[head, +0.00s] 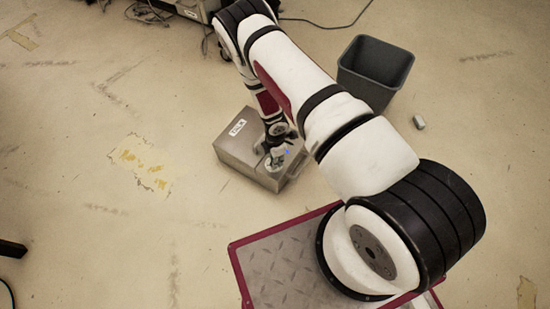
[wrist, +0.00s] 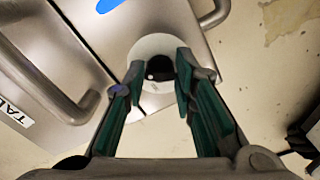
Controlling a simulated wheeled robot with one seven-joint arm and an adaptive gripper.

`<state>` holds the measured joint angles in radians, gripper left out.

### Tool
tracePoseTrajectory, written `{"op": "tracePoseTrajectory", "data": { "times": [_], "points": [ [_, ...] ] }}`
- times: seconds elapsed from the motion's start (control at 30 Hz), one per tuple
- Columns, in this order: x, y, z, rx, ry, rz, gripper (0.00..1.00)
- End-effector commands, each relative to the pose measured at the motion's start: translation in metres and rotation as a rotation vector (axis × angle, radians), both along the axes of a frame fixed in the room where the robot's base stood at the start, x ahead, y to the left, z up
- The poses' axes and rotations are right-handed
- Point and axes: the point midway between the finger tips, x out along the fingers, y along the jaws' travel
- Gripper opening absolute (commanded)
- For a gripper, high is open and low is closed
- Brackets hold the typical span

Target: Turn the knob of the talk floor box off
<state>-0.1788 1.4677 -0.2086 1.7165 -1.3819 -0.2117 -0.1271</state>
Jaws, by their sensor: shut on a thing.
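The talk floor box (head: 235,152) is a low grey metal box on the floor with a white "TALK" label (head: 238,127). In the wrist view its lid (wrist: 160,25) shows metal handles and part of the label at the left edge. The knob (wrist: 160,67) is small and dark, in the middle of a pale round plate (wrist: 150,45). My gripper (wrist: 168,65) has its green-padded fingers on either side of the knob and is shut on it. In the head view my gripper (head: 277,150) is over the box's right part, and the knob cannot be made out.
A dark grey bin (head: 375,68) stands to the right behind my arm, with a small grey block (head: 419,122) on the floor near it. Equipment and cables (head: 165,10) lie at the back. The floor left of the box is clear apart from worn patches.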

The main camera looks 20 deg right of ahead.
Motion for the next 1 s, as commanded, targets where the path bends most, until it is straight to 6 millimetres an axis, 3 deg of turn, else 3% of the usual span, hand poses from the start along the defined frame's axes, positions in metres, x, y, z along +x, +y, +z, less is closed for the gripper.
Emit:
{"op": "tracePoseTrajectory", "data": {
  "times": [1.0],
  "points": [
    [0.0043, 0.0021, 0.0000, -0.002, -0.001, 0.959, 0.00]
  ]
}}
